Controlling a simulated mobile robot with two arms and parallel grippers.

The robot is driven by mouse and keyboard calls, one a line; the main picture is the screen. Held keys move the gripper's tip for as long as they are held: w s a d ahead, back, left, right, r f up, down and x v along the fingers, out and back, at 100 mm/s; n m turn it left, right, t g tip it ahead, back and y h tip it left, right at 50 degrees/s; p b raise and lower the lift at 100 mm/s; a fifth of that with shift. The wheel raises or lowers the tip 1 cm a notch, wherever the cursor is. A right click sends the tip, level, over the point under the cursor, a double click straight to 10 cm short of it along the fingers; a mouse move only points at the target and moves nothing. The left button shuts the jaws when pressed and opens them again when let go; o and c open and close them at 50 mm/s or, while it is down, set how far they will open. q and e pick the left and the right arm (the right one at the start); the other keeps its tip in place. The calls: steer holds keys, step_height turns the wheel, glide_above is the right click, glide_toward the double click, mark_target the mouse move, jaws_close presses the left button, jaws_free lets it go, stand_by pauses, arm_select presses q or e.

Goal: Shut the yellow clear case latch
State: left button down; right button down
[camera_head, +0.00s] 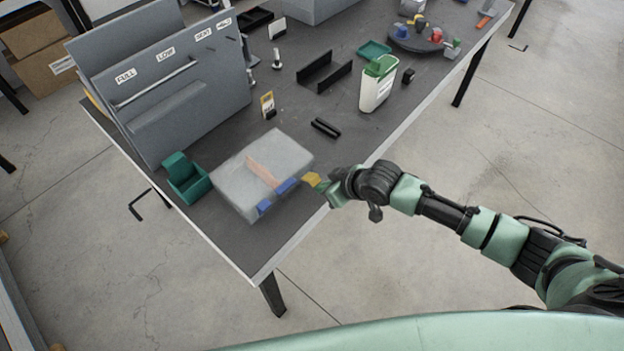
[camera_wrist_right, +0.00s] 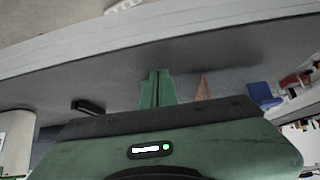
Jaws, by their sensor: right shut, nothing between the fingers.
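A clear grey case (camera_head: 232,178) lies on the dark table near its front left corner. A yellow latch (camera_head: 312,179) is at the right end of the case's front side, in line with two blue latches (camera_head: 265,207). I cannot tell whether the yellow latch is open or shut. My right gripper (camera_head: 323,188) is beside the yellow latch; contact is unclear. In the right wrist view its green fingers (camera_wrist_right: 157,88) are together with nothing between them. A blue latch (camera_wrist_right: 262,95) shows to their right there. My left gripper is out of view.
A green open box (camera_head: 185,180) stands left of the case. Grey upright panels (camera_head: 180,90) are behind it. A white bottle with a green top (camera_head: 375,88), black brackets (camera_head: 324,73) and a small yellow-framed card (camera_head: 267,104) stand behind the case. The table's front edge is close to my gripper.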

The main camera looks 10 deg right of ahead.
mark_target(314, 177)
steer(key=shift+w+a+r+p, duration=0.2)
steer(key=shift+w+a+r, duration=0.3)
steer(key=shift+w, duration=0.2)
steer(key=shift+w+a+r+p, duration=0.2)
steer(key=shift+w+a+r, duration=0.25)
steer(key=shift+w, duration=0.25)
steer(key=s+d+r+p, duration=0.1)
steer(key=p, duration=0.1)
steer(key=s+d+r+p, duration=0.1)
steer(key=s+p, duration=0.1)
steer(key=shift+s+d+r+p, duration=0.1)
steer(key=shift+d+p, duration=0.05)
steer(key=shift+p, duration=0.2)
steer(key=shift+s+d+r+p, duration=0.2)
steer(key=shift+s+d+p, duration=0.1)
steer(key=shift+s+p, duration=0.2)
steer(key=shift+s+d+r+p, duration=0.2)
steer(key=shift+s+d+p, duration=0.1)
steer(key=shift+s+p, duration=0.2)
steer(key=shift+w, duration=0.1)
